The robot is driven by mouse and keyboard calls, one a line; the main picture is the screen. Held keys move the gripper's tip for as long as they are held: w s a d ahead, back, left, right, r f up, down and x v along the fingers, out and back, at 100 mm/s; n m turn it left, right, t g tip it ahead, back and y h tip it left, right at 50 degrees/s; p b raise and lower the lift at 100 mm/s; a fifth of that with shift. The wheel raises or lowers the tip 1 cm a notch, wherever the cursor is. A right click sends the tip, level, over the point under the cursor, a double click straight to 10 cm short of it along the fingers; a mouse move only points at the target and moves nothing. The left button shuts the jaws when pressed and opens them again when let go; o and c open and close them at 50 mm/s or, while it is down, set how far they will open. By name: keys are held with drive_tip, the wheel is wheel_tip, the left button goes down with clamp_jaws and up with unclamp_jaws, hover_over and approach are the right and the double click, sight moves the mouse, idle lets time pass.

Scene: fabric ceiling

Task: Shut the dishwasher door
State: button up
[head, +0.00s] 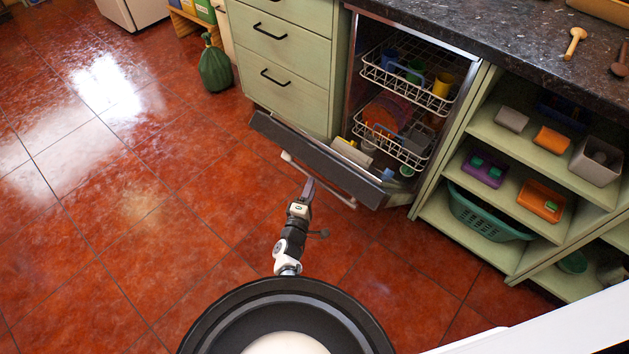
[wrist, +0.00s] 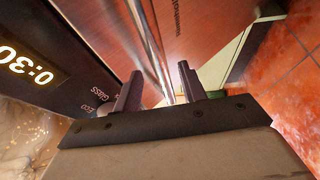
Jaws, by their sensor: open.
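The dishwasher door (head: 318,160) is hinged down and stands open in the head view, its dark top edge facing up. A pale bar handle (head: 338,196) runs along its outer side. My gripper (head: 309,186) is open beside the handle, near its middle. In the wrist view, the shiny handle (wrist: 150,40) runs down towards the gap between my two open fingers (wrist: 158,90). Whether they touch it is unclear. The door's dark control panel (wrist: 45,65) shows a 0:30 display at left, with the reddish door front beside it.
Inside the dishwasher, an upper rack (head: 410,85) and a lower rack (head: 390,140) hold dishes. Green drawers (head: 285,60) stand to the left and open shelves (head: 520,185) to the right. A green sack (head: 215,68) sits on the floor. The red tiled floor (head: 130,210) at left is clear.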

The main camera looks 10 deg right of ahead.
drive_tip(key=shift+b+x, duration=0.65)
drive_tip(key=shift+x, duration=1.7)
clamp_jaws()
